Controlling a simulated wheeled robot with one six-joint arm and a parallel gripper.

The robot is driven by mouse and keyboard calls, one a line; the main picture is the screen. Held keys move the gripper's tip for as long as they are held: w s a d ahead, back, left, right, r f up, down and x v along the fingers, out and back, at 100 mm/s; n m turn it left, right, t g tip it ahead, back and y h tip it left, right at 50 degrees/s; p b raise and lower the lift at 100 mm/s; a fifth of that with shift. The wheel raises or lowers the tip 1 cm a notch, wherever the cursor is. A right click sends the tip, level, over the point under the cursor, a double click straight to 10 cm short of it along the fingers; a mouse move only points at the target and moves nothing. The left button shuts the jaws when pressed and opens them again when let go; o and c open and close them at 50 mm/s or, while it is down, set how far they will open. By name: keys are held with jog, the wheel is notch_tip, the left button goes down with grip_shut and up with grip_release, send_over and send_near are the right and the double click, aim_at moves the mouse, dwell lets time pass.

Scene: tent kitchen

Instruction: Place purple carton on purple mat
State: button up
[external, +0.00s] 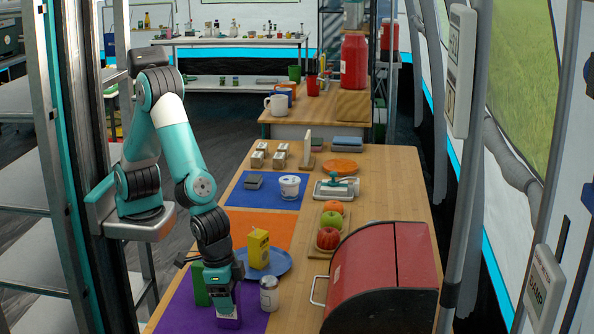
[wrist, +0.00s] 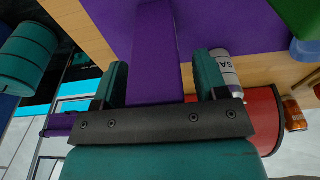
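The purple carton (external: 229,321) stands on the purple mat (external: 255,316) at the near end of the table, mostly hidden behind my gripper (external: 224,303) in the external view. In the wrist view, the carton (wrist: 157,45) extends away between the two teal fingers of my gripper (wrist: 160,82). The fingers stand apart on either side of it, and a gap shows between the carton and the right finger. The purple mat (wrist: 225,28) fills the upper part of that view.
A green box (external: 200,286) and a salt shaker (external: 269,295) stand close on either side of my gripper. A blue plate (external: 279,265) with a yellow carton (external: 258,250) lies behind. A red bread box (external: 385,275) takes the right side.

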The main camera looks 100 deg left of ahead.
jog(key=r, duration=0.4)
jog(key=s+r+p, duration=0.1)
jog(key=r, duration=0.7)
jog(key=shift+s+r+p, duration=0.1)
jog(key=shift+s+p, duration=0.25)
jog(key=shift+s, duration=0.05)
jog(key=w+a+r+n+y, duration=0.1)
jog(key=a+r+n, duration=0.1)
jog(key=a, duration=1.2)
jog(key=a+r+n+y, duration=0.1)
jog(key=a+r+n, duration=0.15)
jog(key=a, duration=1.15)
jog(key=s+a+r+n+g+y, duration=0.1)
jog(key=s+a+n+y, duration=0.1)
jog(key=s+a, duration=1.1)
jog(key=shift+s+a+g, duration=0.3)
jog(key=shift+a+g, duration=0.1)
jog(key=shift+a, duration=0.4)
